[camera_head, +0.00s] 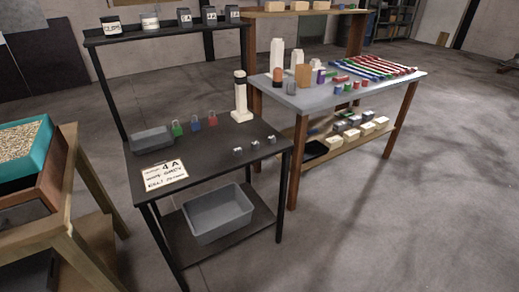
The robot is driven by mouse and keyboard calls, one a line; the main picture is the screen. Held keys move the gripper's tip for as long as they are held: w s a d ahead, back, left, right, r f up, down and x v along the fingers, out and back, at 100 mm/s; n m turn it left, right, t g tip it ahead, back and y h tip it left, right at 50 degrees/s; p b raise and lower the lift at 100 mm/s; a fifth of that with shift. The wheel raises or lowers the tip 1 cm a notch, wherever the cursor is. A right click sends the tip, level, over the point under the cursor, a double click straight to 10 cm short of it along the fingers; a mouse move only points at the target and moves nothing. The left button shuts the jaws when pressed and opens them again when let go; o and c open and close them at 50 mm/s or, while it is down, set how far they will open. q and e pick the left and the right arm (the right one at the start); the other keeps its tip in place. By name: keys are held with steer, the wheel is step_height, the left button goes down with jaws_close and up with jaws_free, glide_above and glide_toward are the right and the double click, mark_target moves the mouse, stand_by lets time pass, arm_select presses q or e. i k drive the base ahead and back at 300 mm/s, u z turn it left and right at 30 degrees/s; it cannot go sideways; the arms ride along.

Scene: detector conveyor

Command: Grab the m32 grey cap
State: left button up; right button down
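Several small grey-white pieces stand in a row near the right edge of the black table (215,165): a left one (238,151), a middle one (255,144) and a right one (272,139). They are too small to tell whether any is the m32 grey cap. A shallow grey tray (152,138) sits at the table's left; its inside is hard to make out. A white sign (164,175) with "4 A" lies at the front left of the tabletop. Neither of my grippers is in view.
Green (177,129), blue (195,124) and red (212,119) padlock-like items and a white black-topped device (240,105) stand on the table. A grey bin (218,214) is on its lower shelf. A grey table (350,92) stands behind right. Floor (410,220) is clear at right.

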mark_target(255, 145)
steer(key=z, duration=1.1)
steer(key=i, duration=4.4)
steer(key=u, duration=2.7)
